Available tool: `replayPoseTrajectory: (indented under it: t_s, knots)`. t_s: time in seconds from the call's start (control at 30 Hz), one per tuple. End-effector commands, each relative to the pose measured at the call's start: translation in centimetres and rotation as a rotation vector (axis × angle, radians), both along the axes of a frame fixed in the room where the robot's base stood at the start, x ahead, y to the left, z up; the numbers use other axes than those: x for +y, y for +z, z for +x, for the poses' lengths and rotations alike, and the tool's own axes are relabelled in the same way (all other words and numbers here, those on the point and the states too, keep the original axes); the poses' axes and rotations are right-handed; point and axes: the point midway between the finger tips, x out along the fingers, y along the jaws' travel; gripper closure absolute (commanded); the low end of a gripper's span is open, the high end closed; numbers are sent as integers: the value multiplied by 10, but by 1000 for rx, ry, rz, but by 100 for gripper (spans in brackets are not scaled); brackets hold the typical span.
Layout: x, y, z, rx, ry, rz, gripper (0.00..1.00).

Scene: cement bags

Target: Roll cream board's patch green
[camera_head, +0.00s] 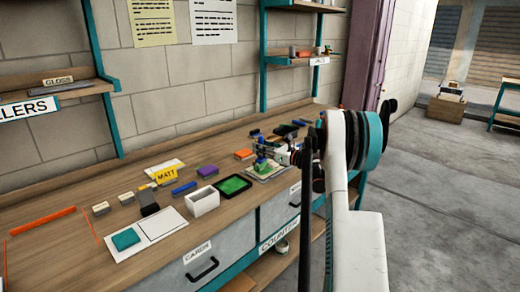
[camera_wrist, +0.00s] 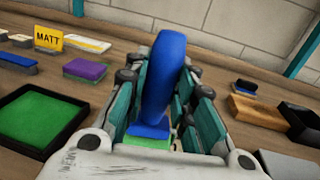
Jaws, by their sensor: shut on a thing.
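My gripper (camera_head: 283,157) is at the far part of the bench, low over a small cream board (camera_head: 279,173). In the wrist view my gripper (camera_wrist: 168,110) is shut on a blue-handled tool (camera_wrist: 163,75), apparently the roller, with a green part below it. In the head view a green and blue piece (camera_head: 261,164) shows at the fingertips above the board. I cannot tell whether it touches the board. The board's patch is mostly hidden. A black tray with green inside (camera_head: 232,185) lies just left of the board; it also shows in the wrist view (camera_wrist: 40,121).
A yellow MATT sign (camera_head: 165,175), a purple block (camera_head: 207,171) and a white open box (camera_head: 202,200) stand to the left. An orange block (camera_head: 243,154) and dark items (camera_head: 287,130) lie behind. A white sheet with a teal block (camera_head: 125,239) is nearer.

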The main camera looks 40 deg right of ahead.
Motion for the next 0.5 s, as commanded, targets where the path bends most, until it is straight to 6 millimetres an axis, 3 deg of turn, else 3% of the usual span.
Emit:
replayPoseTrajectory:
  t_s: [0.5]
  knots:
    - [-11,0,1,0,-1,0,100]
